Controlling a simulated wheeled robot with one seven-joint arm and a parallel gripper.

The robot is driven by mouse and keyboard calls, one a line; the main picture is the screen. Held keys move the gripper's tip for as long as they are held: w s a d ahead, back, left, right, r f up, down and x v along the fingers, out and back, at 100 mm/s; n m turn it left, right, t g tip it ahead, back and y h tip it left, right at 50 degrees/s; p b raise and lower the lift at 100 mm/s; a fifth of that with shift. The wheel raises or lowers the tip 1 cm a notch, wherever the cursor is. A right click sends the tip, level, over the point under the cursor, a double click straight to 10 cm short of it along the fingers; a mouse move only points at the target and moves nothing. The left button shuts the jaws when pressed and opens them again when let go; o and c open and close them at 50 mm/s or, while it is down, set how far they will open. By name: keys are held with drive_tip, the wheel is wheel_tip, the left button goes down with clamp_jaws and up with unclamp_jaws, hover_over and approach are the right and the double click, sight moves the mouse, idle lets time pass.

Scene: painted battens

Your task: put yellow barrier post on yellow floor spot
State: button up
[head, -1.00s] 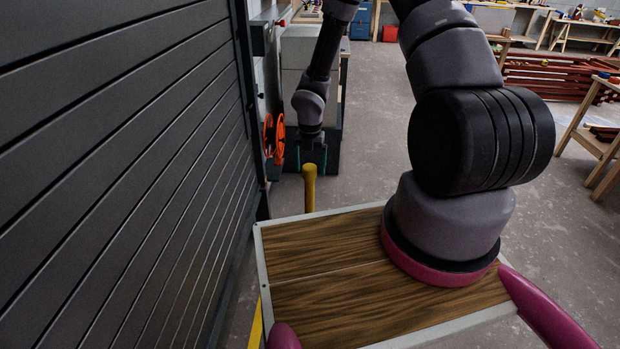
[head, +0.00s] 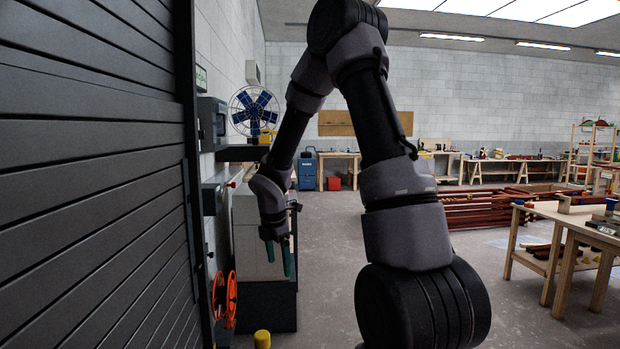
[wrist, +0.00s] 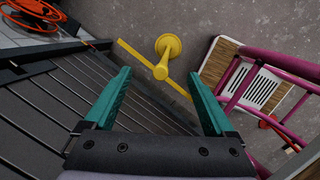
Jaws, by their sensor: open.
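The yellow barrier post (wrist: 166,56) stands upright on a round base on the grey floor in the wrist view, seen from above. In the head view only its top (head: 262,340) shows at the bottom edge. My gripper (head: 280,258) is open and empty, above the post with a clear gap. In the wrist view its two teal fingers (wrist: 159,74) are spread wide, with the post's top between and beyond their tips. I cannot make out the yellow floor spot; whether it lies under the post's base is hidden.
A yellow floor line (wrist: 134,54) runs by the post. A dark slatted shutter (head: 95,180) fills the left side. An orange reel (head: 224,298) and a grey cabinet (head: 247,240) stand near the gripper. A wooden workbench (head: 575,225) is at right; open floor lies between.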

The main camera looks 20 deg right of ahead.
drive_tip(key=s+d+r+m+t, duration=0.1)
drive_tip(key=s+r+m, duration=0.4)
drive_tip(key=r+m, duration=0.3)
drive_tip(key=s+d+r+m+t, duration=0.1)
drive_tip(key=s+r+m, duration=0.45)
drive_tip(key=r, duration=0.55)
drive_tip(key=s+a+r+m+t+y, duration=0.1)
drive_tip(key=s+r+m+t+y, duration=0.2)
drive_tip(key=s+r+m, duration=0.5)
drive_tip(key=s+m, duration=0.3)
drive_tip(key=shift+s+a+r+m+t, duration=0.15)
drive_tip(key=shift+s+a+m+t, duration=0.1)
drive_tip(key=shift+a+m+t, duration=0.1)
